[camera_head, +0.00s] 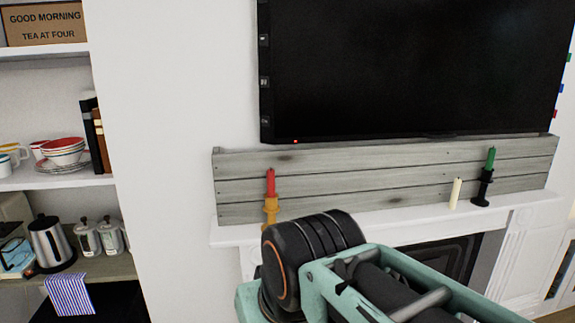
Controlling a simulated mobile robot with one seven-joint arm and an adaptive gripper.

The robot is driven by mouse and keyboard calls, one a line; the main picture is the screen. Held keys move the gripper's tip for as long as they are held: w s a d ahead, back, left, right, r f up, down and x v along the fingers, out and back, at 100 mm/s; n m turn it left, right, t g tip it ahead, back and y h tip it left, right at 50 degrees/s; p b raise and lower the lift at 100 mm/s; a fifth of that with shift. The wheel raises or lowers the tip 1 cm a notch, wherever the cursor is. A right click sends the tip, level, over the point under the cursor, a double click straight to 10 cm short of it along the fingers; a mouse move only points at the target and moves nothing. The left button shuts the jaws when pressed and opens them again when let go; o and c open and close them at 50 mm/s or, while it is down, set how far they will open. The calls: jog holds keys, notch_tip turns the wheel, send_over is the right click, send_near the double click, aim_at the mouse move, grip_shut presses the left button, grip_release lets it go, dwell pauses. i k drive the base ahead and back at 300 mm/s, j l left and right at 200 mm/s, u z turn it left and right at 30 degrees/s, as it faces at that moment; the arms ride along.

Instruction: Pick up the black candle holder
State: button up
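The black candle holder (483,188) stands upright on the white mantel shelf, towards its right end. A green candle (490,159) stands upright in it. My arm shows in the lower middle of the head view, in front of the fireplace and apart from the holder. My gripper does not show in this view, so I cannot see whether it is open or shut.
On the mantel (395,223) are an orange holder (271,209) with a red candle (270,182) and a cream candle (455,194) close left of the black holder. Grey boards (370,180) and a television (410,70) are behind. Shelves (60,182) with crockery stand left.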

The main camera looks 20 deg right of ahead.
aim_at(485, 178)
jog(key=z, duration=2.05)
jog(key=i+l+u, duration=0.15)
jog(key=u, duration=0.3)
jog(key=i+l+u, duration=0.1)
jog(key=u, duration=0.4)
jog(key=i+l+u, duration=0.2)
jog(key=l, duration=0.2)
jog(key=l+u, duration=0.15)
jog(key=l, duration=0.25)
jog(key=i+l, duration=0.15)
jog(key=l, duration=0.4)
jog(key=i+l+u, duration=0.15)
jog(key=l, duration=1)
jog(key=i+l+u, duration=0.1)
jog(key=l, duration=0.5)
jog(key=i, duration=0.1)
